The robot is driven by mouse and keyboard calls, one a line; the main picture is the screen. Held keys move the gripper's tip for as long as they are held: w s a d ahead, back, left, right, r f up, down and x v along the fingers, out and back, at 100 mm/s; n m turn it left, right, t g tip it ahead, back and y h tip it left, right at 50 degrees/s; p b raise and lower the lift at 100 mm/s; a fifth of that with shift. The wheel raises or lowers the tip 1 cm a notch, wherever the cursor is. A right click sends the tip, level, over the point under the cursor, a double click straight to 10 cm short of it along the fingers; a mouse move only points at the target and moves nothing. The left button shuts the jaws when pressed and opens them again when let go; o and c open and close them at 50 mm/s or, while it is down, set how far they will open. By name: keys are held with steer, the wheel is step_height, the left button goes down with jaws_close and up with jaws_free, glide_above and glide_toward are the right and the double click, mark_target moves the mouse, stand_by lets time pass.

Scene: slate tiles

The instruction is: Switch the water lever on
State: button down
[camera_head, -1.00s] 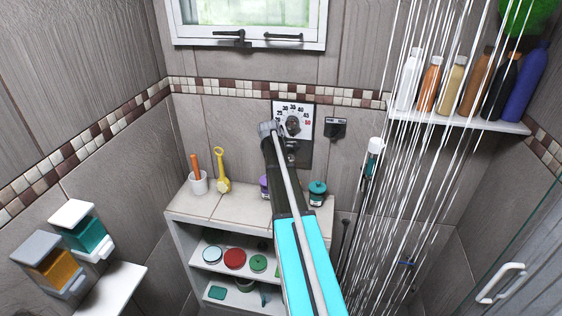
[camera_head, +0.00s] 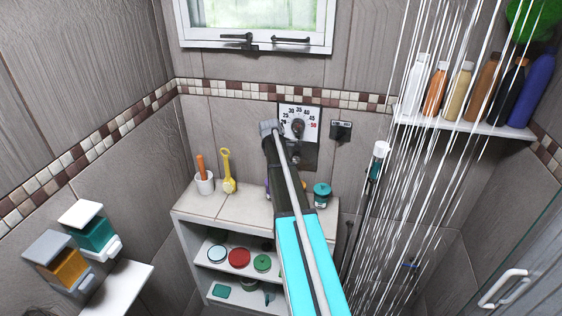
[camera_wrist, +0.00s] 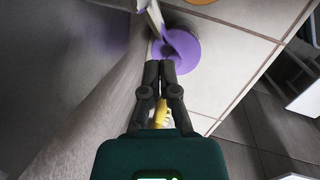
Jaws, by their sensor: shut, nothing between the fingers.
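A white temperature dial plate (camera_head: 298,124) with a dark knob is on the back wall, with a dark plate (camera_head: 304,156) below it. My arm partly covers this lower plate. A small dark wall fitting (camera_head: 341,131) with a pale label is to the right. I cannot tell which part is the water lever or how it is set. The end of my arm is just left of the dial in the head view, with the fingers not clear there. In the wrist view my gripper (camera_wrist: 160,64) is shut and empty, its tips over a purple object (camera_wrist: 181,50).
Water streams (camera_head: 415,190) fall at the right, in front of a bottle shelf (camera_head: 465,122). A tiled ledge (camera_head: 235,206) below the dial holds a cup (camera_head: 205,183), a yellow brush (camera_head: 228,170) and a teal jar (camera_head: 322,195). Dispensers (camera_head: 90,232) are at the left.

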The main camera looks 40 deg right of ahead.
steer(key=r, duration=0.1)
steer(key=a+p, duration=0.1)
steer(key=r+p, duration=0.1)
steer(key=shift+w+a+r, duration=0.25)
steer(key=shift+w+r, duration=0.05)
steer(key=shift+r, duration=0.05)
steer(key=p+v, duration=0.8)
steer(key=v, duration=0.1)
steer(key=shift+p, duration=0.4)
steer(key=shift+s, duration=0.1)
steer(key=s+a+f+m+y+b, duration=0.1)
steer(key=s+a+f+m+b, duration=0.2)
steer(key=s+a, duration=0.4)
steer(key=s+a+f+m+b, duration=0.4)
steer(key=s+a, duration=0.4)
steer(key=a, duration=0.8)
steer(key=s+a+f+m+g+y+b, duration=0.1)
steer(key=s+a+f+m+b, duration=0.3)
steer(key=s+a, duration=0.3)
steer(key=a, duration=0.5)
steer(key=shift+s+a+f+y, duration=0.2)
steer(key=shift+s+f+y, duration=0.1)
steer(key=shift+f, duration=0.05)
